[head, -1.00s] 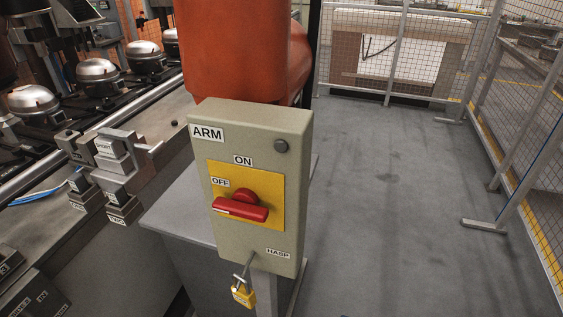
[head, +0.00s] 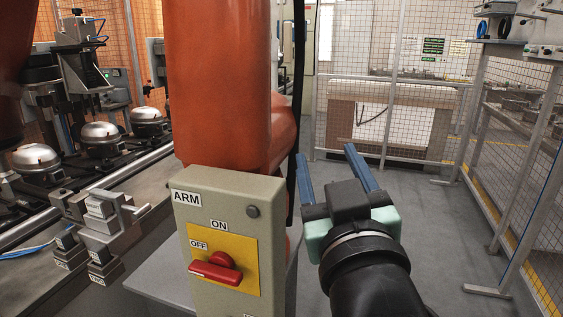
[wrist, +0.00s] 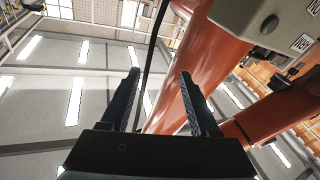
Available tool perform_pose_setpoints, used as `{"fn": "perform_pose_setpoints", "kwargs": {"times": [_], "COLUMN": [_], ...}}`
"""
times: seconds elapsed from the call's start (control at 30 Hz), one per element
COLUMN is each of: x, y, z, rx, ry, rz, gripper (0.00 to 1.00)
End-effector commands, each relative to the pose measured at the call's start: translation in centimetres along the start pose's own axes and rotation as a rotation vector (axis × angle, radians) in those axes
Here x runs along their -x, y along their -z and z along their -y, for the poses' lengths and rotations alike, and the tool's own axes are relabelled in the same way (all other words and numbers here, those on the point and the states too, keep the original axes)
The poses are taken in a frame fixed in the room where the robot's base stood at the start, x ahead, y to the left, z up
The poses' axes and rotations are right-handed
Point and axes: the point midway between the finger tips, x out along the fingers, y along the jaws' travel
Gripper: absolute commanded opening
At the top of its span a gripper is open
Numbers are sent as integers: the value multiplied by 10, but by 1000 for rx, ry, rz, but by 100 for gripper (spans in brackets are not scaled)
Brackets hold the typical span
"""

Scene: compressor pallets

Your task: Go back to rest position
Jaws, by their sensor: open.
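My gripper (head: 334,172) is at the lower right of the head view, just right of the ARM switch box, with its two blue fingers pointing up and away. The fingers are apart with nothing between them. In the wrist view my gripper (wrist: 158,85) is also open and empty, facing up toward the ceiling lights. The grey-green ARM switch box (head: 270,240) has a yellow plate with a red handle (head: 216,271), which lies nearly level by the OFF label. The bottom of the box is cut off by the frame, so the hasp is out of view.
A large orange robot column (head: 220,100) stands behind the box. Several compressors (head: 100,133) sit on a line at left. Mesh fencing (head: 420,60) and a workbench frame (head: 490,150) bound the right side. Grey floor (head: 430,230) between them is clear.

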Motion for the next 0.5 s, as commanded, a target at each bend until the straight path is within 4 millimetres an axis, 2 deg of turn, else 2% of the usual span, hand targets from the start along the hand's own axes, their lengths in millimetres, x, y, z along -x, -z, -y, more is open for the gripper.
{"fn": "perform_pose_setpoints", "kwargs": {"times": [0.03, 0.1, 0.17, 0.2, 0.27, 0.3, 0.33, 0.5], "x": [7, 23, 43, 59, 86, 94, 87, 76], "y": [41, 92, 133, 160, 196, 221, 235, 283], "z": [6, 11, 15, 18, 22, 19, 14, 2], "rx": [-21, -63, -102, -132, -175, -193, -189, -186], "ry": [-30, -70, -93, -103, -111, -115, -117, -117], "rz": [-111, -262, -396, -486, -622, -670, -652, -643], "gripper": [62, 62, 62, 62, 62, 62, 62, 62]}}
